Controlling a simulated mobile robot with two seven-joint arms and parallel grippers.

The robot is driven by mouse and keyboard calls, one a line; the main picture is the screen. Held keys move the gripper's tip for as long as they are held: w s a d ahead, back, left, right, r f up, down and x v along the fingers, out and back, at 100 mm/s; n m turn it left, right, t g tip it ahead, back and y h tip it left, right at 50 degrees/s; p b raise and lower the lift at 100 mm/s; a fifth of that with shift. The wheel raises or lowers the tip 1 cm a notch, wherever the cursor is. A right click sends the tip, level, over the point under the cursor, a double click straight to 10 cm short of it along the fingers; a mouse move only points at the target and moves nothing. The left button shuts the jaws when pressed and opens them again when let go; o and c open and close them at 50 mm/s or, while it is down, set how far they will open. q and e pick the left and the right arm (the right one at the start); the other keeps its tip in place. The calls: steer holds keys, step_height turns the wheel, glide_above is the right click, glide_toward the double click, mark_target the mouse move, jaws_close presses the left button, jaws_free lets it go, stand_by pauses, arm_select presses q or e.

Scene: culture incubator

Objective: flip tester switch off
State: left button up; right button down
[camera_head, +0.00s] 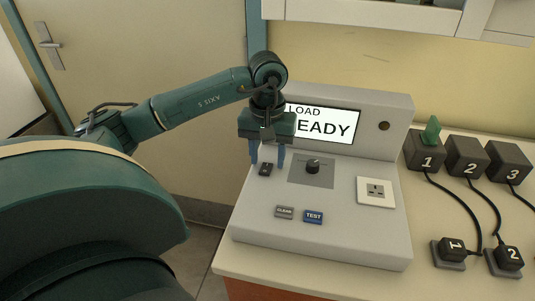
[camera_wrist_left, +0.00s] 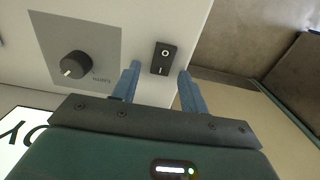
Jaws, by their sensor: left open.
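The tester (camera_head: 335,205) is a light grey sloped console with a lit screen (camera_head: 337,123) that reads "LOAD" and "EADY", partly hidden by my arm. Its small black rocker switch (camera_head: 265,169) sits at the left of the panel. In the left wrist view the switch (camera_wrist_left: 163,58) shows a round mark and a line mark. My left gripper (camera_head: 267,164) points down over the switch. Its two blue fingers are apart and empty, and in the left wrist view the gripper (camera_wrist_left: 160,72) has the switch between its fingertips. I cannot tell whether they touch the panel. My right gripper is not in view.
A black knob (camera_head: 313,166), a grey CLEAR button (camera_head: 284,212), a blue TEST button (camera_head: 313,217) and a socket (camera_head: 376,191) share the panel. Numbered black blocks with cables stand on the counter to the right. A door (camera_head: 150,60) is behind my arm.

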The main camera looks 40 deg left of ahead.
arm_select(q)
jaws_close()
steer(key=t+b, duration=0.1)
steer(key=b, duration=0.2)
steer(key=shift+s+f+y, duration=0.15)
steer(key=shift+f+y, duration=0.05)
steer(key=shift+y, duration=0.2)
steer(key=shift+s+d+r+t+b, duration=0.1)
steer(key=shift+t+b, duration=0.4)
steer(key=shift+s+d+r+t+y+b, duration=0.1)
steer(key=shift+r+t+y+b, duration=0.1)
steer(key=shift+t+y+b, duration=0.1)
steer(key=shift+r, duration=0.1)
jaws_free()
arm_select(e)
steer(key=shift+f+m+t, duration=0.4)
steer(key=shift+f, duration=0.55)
